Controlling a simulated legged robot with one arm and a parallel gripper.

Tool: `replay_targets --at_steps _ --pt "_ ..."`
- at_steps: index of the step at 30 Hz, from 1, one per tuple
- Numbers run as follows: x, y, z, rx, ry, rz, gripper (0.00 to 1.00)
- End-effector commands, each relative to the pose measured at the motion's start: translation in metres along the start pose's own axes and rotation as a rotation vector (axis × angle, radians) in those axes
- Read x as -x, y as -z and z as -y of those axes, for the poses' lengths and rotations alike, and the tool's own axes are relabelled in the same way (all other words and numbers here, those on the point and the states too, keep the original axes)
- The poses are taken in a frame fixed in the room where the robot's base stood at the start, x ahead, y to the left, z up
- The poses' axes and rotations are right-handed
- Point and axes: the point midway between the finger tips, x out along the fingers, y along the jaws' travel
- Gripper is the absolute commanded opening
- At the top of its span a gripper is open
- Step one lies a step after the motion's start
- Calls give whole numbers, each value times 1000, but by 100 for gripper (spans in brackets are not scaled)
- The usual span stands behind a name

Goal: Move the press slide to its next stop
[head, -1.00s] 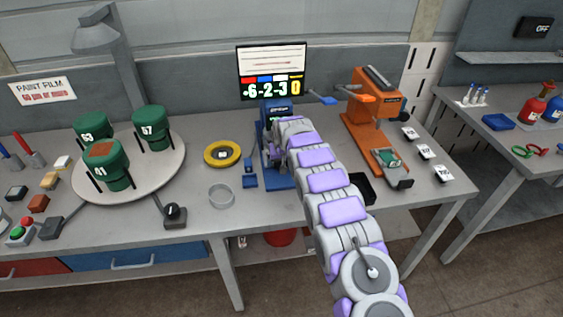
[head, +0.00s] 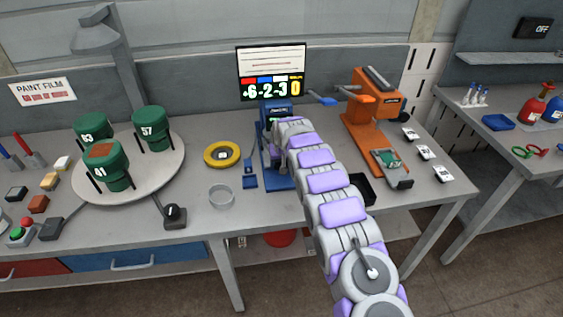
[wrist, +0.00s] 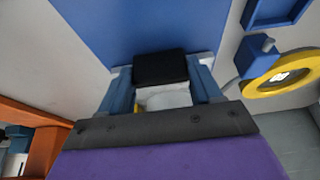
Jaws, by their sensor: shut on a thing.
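The blue press (head: 276,110) stands at the back middle of the bench, below the screen. My gripper is hidden behind my arm in the head view, at the front of this press. In the wrist view my gripper (wrist: 161,76) is shut on a dark block (wrist: 160,68), with a finger on each side and a pale part below. A broad blue surface (wrist: 140,25) lies beyond the block. I cannot tell which part of the press slide the block is. An orange press (head: 375,105) stands to the right, with a green-topped piece (head: 388,158) on its front.
A yellow ring (head: 222,154) and a clear ring (head: 221,196) lie left of the blue press. A round turntable (head: 150,180) carries green canisters. A black tray (head: 362,188) lies right of my arm.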

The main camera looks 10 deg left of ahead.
Motion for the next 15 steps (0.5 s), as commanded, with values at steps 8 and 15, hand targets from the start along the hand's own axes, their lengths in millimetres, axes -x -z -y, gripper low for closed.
replay_targets --at_steps 8,15 --pt "1 -2 1 1 1 0 9" --pt "5 -13 1 2 -1 6 9"
